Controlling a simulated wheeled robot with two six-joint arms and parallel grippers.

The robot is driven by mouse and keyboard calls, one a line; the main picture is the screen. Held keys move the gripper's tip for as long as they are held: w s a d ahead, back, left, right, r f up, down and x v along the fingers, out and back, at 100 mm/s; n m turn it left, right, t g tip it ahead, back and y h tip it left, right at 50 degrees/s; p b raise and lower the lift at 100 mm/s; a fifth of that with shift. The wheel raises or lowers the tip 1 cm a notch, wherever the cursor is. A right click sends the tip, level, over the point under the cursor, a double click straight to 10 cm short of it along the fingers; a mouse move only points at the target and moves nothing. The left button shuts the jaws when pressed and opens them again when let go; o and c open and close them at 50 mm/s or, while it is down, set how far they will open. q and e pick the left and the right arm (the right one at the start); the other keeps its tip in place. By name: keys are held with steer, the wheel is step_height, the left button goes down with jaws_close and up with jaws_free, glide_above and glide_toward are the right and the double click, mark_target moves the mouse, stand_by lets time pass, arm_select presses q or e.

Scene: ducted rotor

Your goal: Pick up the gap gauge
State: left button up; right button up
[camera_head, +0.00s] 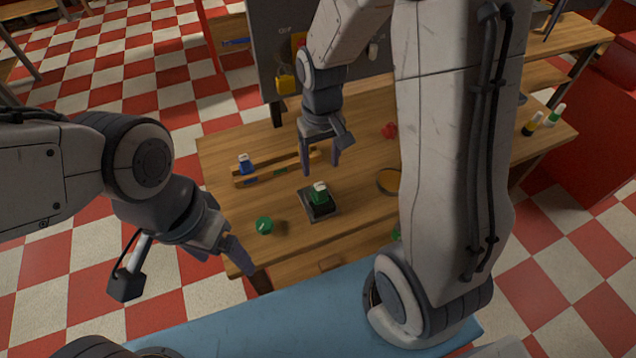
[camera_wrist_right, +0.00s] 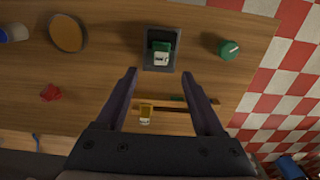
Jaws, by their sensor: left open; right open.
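I cannot tell for sure which thing is the gap gauge. Several small colored pieces with pale tops show. A blue one (camera_head: 245,164) stands at the left end of a wooden rack (camera_head: 262,178). A yellow one (camera_wrist_right: 146,113) shows at the rack in the right wrist view, between my finger lines. A green one (camera_head: 319,195) stands on a dark square tray (camera_head: 331,215), also in the right wrist view (camera_wrist_right: 161,52). My right gripper (camera_head: 321,165) is open and empty above the table by the rack and tray. My left gripper (camera_head: 224,256) is open and empty by the table's front left corner.
A green knob (camera_head: 264,225) lies left of the tray. Two bottles (camera_head: 532,124) stand at the far right. A grey panel (camera_head: 270,60) rises behind the table.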

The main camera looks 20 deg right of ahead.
mark_target(320, 185)
step_height(320, 185, down, 10)
steer(key=shift+a+p, duration=0.1)
steer(key=shift+p, duration=0.5)
jaws_close()
